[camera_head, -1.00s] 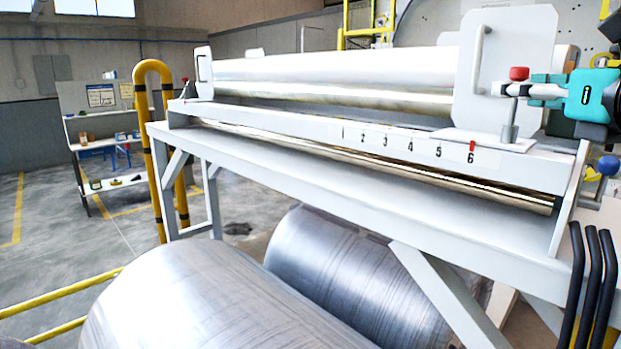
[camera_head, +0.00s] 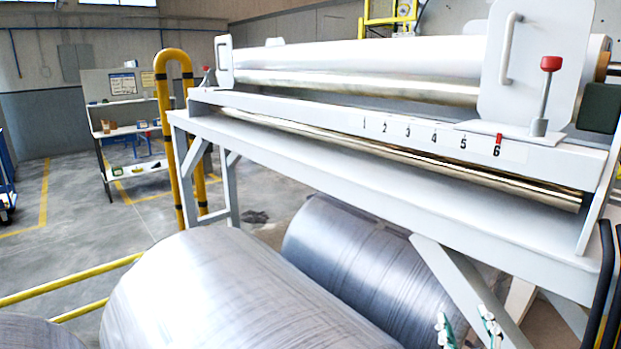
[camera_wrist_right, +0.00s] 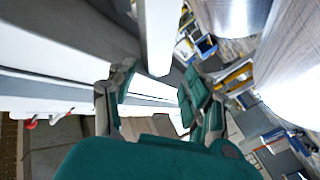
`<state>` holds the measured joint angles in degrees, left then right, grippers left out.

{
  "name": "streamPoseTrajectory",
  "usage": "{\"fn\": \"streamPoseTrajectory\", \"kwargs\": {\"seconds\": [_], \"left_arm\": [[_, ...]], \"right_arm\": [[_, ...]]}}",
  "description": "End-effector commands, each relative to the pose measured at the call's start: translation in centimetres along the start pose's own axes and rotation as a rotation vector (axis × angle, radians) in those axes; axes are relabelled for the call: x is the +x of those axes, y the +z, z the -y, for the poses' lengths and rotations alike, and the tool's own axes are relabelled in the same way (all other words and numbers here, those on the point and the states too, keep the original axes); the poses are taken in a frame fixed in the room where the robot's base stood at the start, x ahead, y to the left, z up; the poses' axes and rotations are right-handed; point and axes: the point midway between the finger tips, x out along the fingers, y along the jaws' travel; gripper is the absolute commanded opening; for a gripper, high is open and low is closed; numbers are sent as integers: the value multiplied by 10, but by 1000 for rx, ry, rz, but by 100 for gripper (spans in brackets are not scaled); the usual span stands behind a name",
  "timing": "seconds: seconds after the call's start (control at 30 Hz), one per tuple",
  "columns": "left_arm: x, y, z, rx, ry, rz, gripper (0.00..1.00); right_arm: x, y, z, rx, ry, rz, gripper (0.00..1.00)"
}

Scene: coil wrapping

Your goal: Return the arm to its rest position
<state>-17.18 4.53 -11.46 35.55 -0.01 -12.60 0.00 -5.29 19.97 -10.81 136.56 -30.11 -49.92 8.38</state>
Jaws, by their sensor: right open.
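My right gripper (camera_head: 466,326) shows at the bottom edge, low in front of the machine frame's diagonal leg. Only its green and pale fingertips are in view. In the right wrist view, the two green fingers (camera_wrist_right: 160,98) stand apart with nothing between them. The lever with a red knob (camera_head: 550,64) stands upright at the right end of the machine, and no gripper touches it. My left gripper is in neither view.
The grey machine frame (camera_head: 300,145) carries a long roller (camera_head: 360,87) and a numbered scale, with a red marker at 6. Large metal coils (camera_head: 220,295) lie below it. A yellow and black guard post (camera_head: 180,130) and yellow rails stand at left. Open floor lies beyond.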

Motion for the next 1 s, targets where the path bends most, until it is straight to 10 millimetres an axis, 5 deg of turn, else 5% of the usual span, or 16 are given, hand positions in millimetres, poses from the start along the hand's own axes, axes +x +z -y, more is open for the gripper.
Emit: {"fn": "streamPoseTrajectory", "kwargs": {"seconds": [0.1, 0.3, 0.5, 0.73, 1.0], "left_arm": [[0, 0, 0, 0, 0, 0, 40], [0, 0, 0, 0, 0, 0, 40], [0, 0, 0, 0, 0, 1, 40], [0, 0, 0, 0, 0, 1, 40], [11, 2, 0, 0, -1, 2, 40]], "right_arm": [[-34, 75, 40, 81, -126, 282, 51], [-111, 158, 93, 164, -324, 662, 51], [-179, 195, 125, 206, -473, 903, 51], [-251, 216, 149, 239, -626, 1119, 51], [-231, 298, 207, 223, -633, 1145, 51]]}}
